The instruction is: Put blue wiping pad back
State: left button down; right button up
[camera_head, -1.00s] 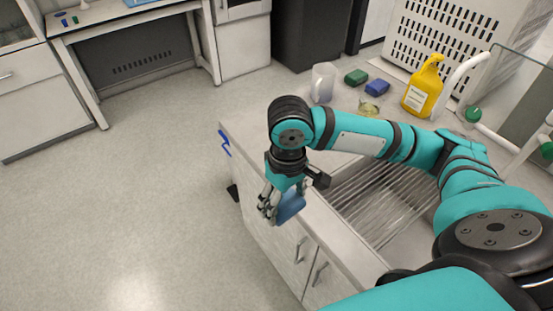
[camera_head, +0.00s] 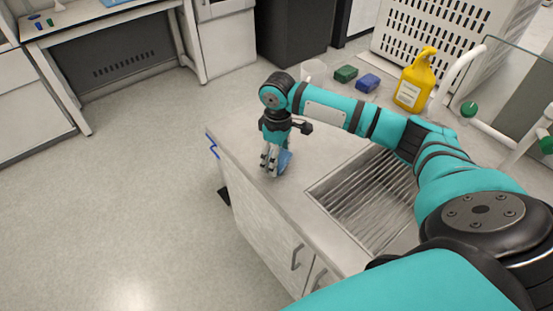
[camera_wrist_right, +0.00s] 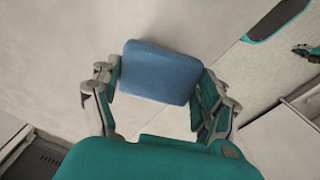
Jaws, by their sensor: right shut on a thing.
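The light blue wiping pad (camera_head: 285,161) is between the fingers of my right gripper (camera_head: 271,166), over the light countertop (camera_head: 323,150) left of the sink. In the right wrist view the blue pad (camera_wrist_right: 160,72) shows its broad face, with a finger of my right gripper (camera_wrist_right: 158,84) against each side. I cannot tell whether the pad touches the countertop. My left gripper is not in view.
A green sponge (camera_head: 346,74) and a darker blue sponge (camera_head: 367,83) lie toward the back. A yellow bottle (camera_head: 414,82) stands beside them. The ribbed sink (camera_head: 365,195) is right of the gripper.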

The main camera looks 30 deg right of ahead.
jog(key=shift+w, duration=0.3)
jog(key=shift+w+d, duration=0.2)
jog(key=shift+w, duration=0.15)
notch_tip(320, 180, down, 3)
jog(key=shift+s+r+p, duration=0.1)
jog(key=shift+r+p, duration=0.05)
jog(key=shift+p, duration=0.3)
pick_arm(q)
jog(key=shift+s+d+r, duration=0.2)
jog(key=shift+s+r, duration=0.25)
pick_arm(e)
jog(key=shift+f, duration=0.45)
jog(key=shift+f, duration=0.1)
jog(key=o, duration=1)
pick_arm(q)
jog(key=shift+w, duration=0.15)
